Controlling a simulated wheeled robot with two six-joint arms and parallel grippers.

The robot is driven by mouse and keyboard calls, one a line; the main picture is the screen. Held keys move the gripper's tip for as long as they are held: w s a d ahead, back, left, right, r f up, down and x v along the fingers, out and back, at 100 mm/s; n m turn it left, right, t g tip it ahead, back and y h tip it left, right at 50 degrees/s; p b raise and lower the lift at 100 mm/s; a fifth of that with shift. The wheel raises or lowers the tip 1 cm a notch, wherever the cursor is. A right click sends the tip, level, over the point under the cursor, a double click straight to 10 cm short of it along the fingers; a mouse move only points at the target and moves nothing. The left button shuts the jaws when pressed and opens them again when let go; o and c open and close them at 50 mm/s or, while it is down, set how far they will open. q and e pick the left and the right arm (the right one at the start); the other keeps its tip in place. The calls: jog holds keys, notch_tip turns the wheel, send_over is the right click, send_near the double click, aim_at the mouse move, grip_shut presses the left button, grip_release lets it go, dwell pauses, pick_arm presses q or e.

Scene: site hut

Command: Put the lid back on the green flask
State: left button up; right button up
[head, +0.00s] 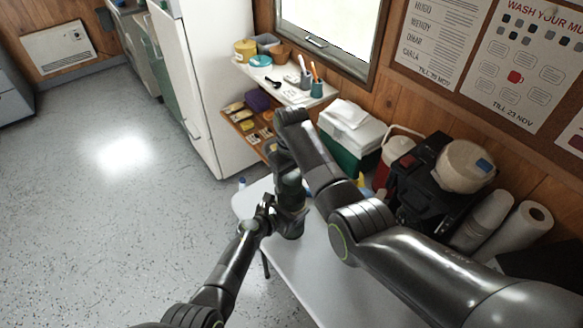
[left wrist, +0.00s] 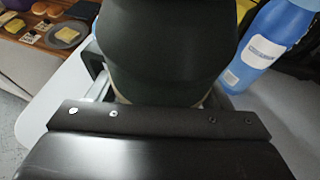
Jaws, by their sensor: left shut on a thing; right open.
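My left gripper (head: 267,210) is low over the near left part of the white table. In the left wrist view my left gripper (left wrist: 165,96) is shut on a dark, greenish rounded body (left wrist: 175,45) that looks like the green flask; it fills the middle of that view. A narrow pale band shows at its lower edge. I cannot make out a separate lid.
A blue bottle (left wrist: 268,48) with a white label stands behind the dark body. A white and green cool box (head: 350,137), a red jug (head: 392,160) and a paper roll (head: 527,225) stand along the wall. The table's front (head: 325,270) is bare.

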jog(key=shift+f, duration=0.25)
jog(key=c, duration=1)
jog(key=shift+m, duration=0.9)
jog(key=o, duration=1.1)
jog(key=shift+r, duration=2.3)
